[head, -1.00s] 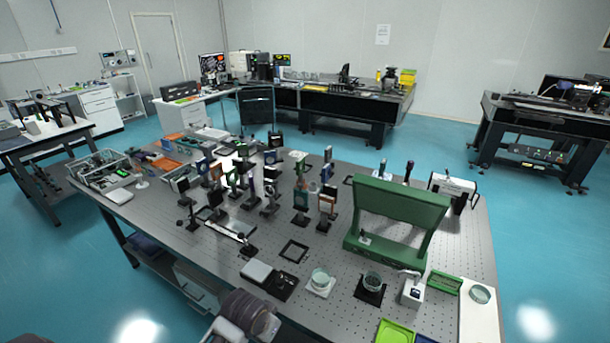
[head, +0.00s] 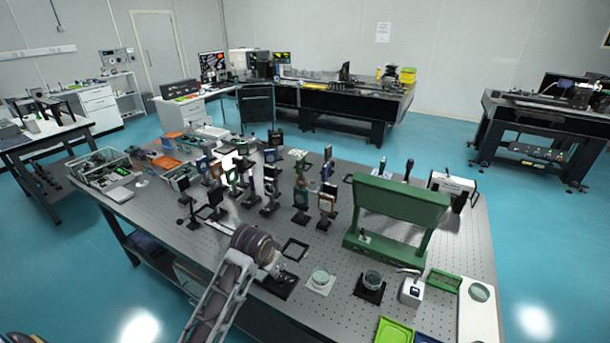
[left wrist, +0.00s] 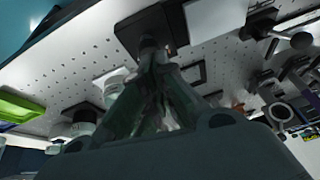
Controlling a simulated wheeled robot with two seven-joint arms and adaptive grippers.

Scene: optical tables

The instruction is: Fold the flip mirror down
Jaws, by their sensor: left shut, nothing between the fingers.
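My left gripper (head: 281,272) is at the table's front edge, over a black plate (head: 286,287) with small fittings. The left wrist view shows its shut, empty fingers (left wrist: 150,52) pointing at this black plate (left wrist: 130,30), close to a dark fitting on it. A pale flat plate (left wrist: 215,22) lies beside the black one; my wrist hides it in the head view. I cannot tell for certain which part is the flip mirror, or whether the fingertips touch anything. Several post-mounted optics (head: 270,185) stand upright farther back. My right gripper is out of view.
A black square frame (head: 295,249) lies just behind the gripper. Glass dishes (head: 320,278) (head: 373,280) sit to its right. A large green stand (head: 400,215) rises at the right. Bare perforated tabletop (head: 335,250) lies between them.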

